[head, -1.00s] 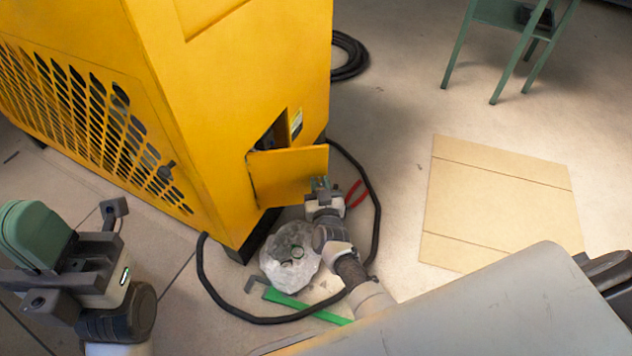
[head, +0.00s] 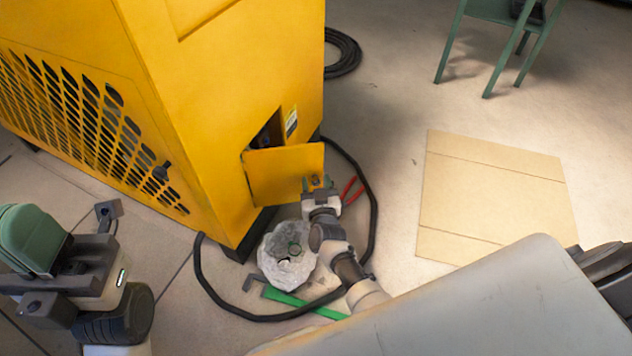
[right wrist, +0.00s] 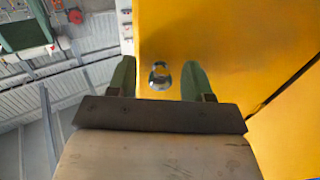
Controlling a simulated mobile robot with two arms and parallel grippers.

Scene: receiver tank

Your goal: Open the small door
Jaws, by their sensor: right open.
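The small door (head: 285,174) is a yellow panel low on the big yellow cabinet (head: 190,110). It stands ajar, its left edge at the cabinet, with a dark opening (head: 268,135) showing above and behind it. My right gripper (head: 319,183) is at the door's lower right outer face. In the right wrist view its two green fingers (right wrist: 159,80) are open, one on each side of a small metal ring latch (right wrist: 159,76) on the yellow panel; I see gaps on both sides. My left gripper (head: 75,262) is at the lower left, far from the door; its jaw state is unclear.
A black hose (head: 371,220) loops on the floor around a grey-white lump (head: 287,256), a green-handled tool (head: 303,304) and red-handled pliers (head: 352,191). A cardboard sheet (head: 490,205) lies to the right. A green stool (head: 500,30) stands behind; floor between is clear.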

